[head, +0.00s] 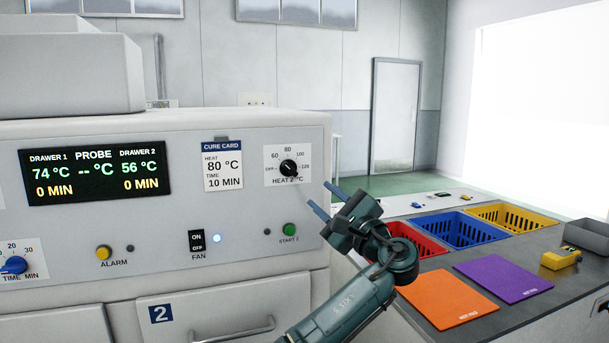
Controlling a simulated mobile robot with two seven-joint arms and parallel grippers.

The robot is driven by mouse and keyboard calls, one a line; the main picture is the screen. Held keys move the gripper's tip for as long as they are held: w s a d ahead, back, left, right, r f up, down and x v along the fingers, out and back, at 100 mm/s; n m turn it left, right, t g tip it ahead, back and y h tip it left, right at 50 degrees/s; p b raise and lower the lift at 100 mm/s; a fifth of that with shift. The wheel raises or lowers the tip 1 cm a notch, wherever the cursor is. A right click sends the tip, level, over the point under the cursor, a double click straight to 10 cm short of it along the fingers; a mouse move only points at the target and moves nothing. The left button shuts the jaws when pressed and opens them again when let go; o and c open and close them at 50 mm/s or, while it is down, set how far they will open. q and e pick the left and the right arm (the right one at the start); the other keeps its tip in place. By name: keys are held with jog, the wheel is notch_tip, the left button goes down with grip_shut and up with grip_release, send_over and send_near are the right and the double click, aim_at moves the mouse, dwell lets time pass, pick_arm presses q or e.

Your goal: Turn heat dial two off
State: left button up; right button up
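The heat 2 dial (288,168) is a black round knob on a white scale plate, on the right part of the white oven's front panel. Its scale runs from OFF at the left over 60, 80 and 100 to 120 at the right. The knob's mark seems to point to the lower right, away from OFF, but it is small.
Below the dial are a green START 2 button (289,230) and a FAN switch (197,241). A cure card (222,165) hangs left of it. Drawer 2's handle (232,330) sticks out below. At right, a counter holds coloured bins and orange (447,298) and purple (503,279) mats.

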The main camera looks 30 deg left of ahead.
aim_at(293, 172)
pick_arm(q)
jog(key=p+x, duration=0.2)
jog(key=x, duration=0.9)
jog(key=shift+a+f, duration=0.1)
jog(key=shift+c, duration=0.3)
grip_shut()
